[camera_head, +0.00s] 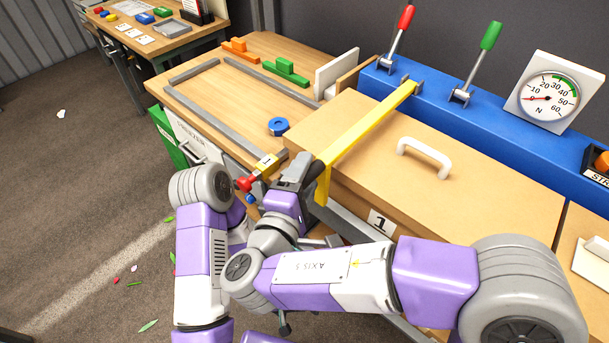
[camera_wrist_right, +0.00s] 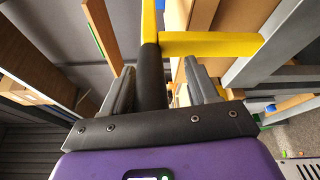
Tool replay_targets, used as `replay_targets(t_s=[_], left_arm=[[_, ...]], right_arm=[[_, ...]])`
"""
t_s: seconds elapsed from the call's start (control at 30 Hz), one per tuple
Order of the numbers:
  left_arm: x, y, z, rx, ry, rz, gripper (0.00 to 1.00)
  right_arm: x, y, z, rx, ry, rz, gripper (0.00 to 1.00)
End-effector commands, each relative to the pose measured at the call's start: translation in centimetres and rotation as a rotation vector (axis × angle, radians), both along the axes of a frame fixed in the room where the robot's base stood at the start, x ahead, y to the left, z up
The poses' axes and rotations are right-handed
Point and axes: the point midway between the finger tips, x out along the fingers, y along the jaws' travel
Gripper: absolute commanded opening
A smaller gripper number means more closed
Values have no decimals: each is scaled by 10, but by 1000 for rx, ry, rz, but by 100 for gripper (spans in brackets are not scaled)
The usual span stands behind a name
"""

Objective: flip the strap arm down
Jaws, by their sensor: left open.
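The yellow strap arm (camera_head: 370,130) runs from a hinge on the blue beam across the box marked 1, with a bent yellow end at the front. I cannot tell whether it touches the box. Its black handle (camera_wrist_right: 152,78) stands between the fingers of my right gripper (camera_wrist_right: 160,88), with gaps visible beside it, so the fingers look open around it. In the head view my right gripper (camera_head: 301,168) is at the arm's front end. My left gripper (camera_head: 322,241) is open and mostly hidden behind my right arm.
The blue beam (camera_head: 455,112) carries a red lever (camera_head: 402,30), a green lever (camera_head: 486,50) and a dial gauge (camera_head: 549,97). The box (camera_head: 480,190) has a white handle. A blue tape roll (camera_head: 278,126) lies left of it.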

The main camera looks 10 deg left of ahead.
Motion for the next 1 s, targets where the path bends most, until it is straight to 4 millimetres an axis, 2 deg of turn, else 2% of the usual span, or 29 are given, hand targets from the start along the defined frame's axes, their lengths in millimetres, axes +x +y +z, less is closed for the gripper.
replay_targets(t_s=[0.17,0.4,0.6,1.0], left_arm=[[0,0,2,0,0,0,100],[0,0,8,0,0,0,100],[0,0,10,0,0,0,100],[0,0,10,0,0,0,100]], right_arm=[[-10,2,3,1,-3,5,59],[-51,6,5,-1,-3,6,59],[-72,7,5,-1,-1,2,59],[-75,7,5,0,1,0,59]])
